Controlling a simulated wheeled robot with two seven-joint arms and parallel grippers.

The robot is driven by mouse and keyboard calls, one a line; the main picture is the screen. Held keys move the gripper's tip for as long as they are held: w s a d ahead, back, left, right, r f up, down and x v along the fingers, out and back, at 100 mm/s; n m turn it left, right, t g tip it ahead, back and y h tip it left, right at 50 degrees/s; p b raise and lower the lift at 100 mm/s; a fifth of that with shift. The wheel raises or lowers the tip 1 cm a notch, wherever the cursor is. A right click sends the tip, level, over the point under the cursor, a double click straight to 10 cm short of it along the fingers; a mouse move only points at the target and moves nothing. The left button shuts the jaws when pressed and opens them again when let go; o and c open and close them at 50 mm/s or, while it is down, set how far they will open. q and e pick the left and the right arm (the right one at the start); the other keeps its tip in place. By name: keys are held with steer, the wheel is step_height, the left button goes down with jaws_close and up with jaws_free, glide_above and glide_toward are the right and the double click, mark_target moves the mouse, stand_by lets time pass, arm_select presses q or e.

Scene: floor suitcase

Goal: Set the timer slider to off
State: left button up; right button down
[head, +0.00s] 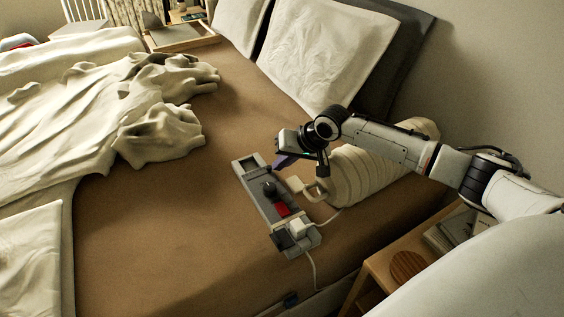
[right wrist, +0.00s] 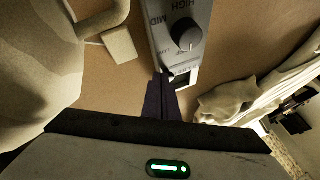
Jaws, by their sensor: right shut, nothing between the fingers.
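A long grey control box (head: 262,198) lies on the brown bed. It has a black knob, a red switch and a slot near its far end. In the right wrist view the box (right wrist: 180,20) shows the knob (right wrist: 187,38) with HIGH and MID lettering. A small pale tab (right wrist: 170,74), apparently the slider, sits at the dark slot just beyond my fingertips. My right gripper (head: 274,168) is shut and empty, its dark purple fingers reaching the far end of the box. In the right wrist view, its tips (right wrist: 164,80) partly cover the slot. Contact cannot be told. My left gripper is not in view.
A cream ribbed jug-like object (head: 360,178) with a handle lies close right of the box, under my right arm. A white plug (head: 298,228) with a cable sits at the box's near end. A rumpled blanket (head: 90,110) lies left. Bare bed separates it from the box.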

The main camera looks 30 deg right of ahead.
mark_target(259, 184)
steer(key=a+p, duration=0.2)
steer(key=a, duration=0.1)
steer(key=a+p, duration=0.3)
steer(key=a, duration=0.1)
steer(key=shift+w+r, duration=0.15)
steer(key=shift+r, duration=0.05)
steer(key=shift+a+f, duration=0.15)
steer(key=shift+f, duration=0.05)
